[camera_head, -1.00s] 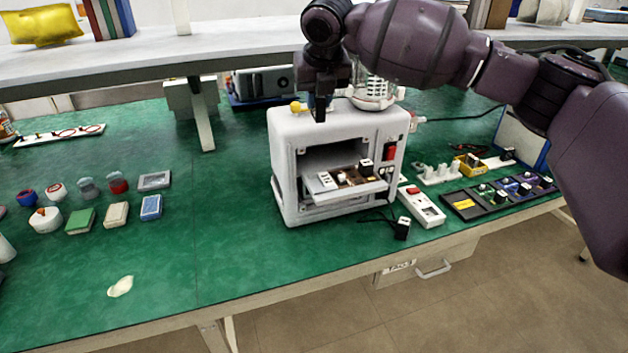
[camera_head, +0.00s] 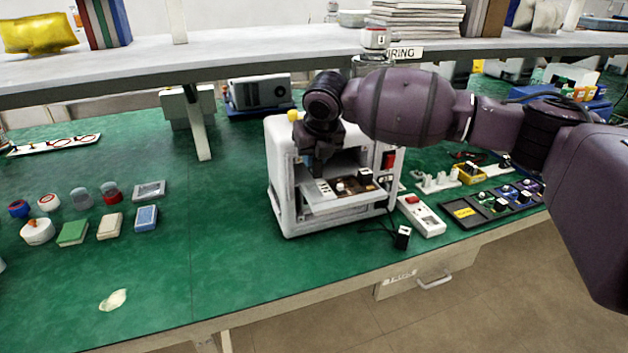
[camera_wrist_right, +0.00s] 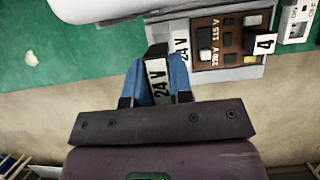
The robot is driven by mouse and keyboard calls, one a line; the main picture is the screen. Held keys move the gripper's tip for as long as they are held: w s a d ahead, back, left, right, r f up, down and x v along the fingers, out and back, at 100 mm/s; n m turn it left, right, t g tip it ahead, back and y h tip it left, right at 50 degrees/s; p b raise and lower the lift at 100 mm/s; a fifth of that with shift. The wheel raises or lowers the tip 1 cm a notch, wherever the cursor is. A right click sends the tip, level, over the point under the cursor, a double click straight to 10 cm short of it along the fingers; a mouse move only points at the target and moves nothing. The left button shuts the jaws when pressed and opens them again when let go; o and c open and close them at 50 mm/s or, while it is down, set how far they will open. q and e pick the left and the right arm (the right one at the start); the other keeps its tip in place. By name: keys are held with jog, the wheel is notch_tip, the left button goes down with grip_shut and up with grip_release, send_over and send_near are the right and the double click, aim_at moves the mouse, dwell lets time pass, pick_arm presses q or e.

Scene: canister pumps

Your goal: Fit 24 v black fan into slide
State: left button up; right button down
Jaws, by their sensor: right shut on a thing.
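A white machine (camera_head: 284,196) stands on the green bench with its front slide (camera_head: 338,201) pulled out. The slide carries a brown panel (camera_wrist_right: 232,45) with black parts and 220 V and 115 V labels. A 24 V label on the slide (camera_wrist_right: 181,42) shows just beyond my fingertips. My right gripper (camera_head: 312,168) is over the left part of the slide. In the right wrist view its blue fingers (camera_wrist_right: 157,68) are shut on a black piece with a white 24 V label (camera_wrist_right: 159,84), the 24 V black fan. Whether the fan touches the slide I cannot tell. My left gripper is not in view.
A white power strip (camera_head: 422,215) and a black plug (camera_head: 402,238) lie right of the machine, near the bench edge. A dark tray (camera_head: 463,212) of small modules is farther right. The shelf (camera_head: 240,58) runs behind.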

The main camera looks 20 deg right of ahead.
notch_tip(320, 180, down, 6)
jog(key=shift+f+b, duration=0.1)
jog(key=shift+b, duration=0.2)
dwell(0.3)
jog(key=c, duration=1)
grip_release()
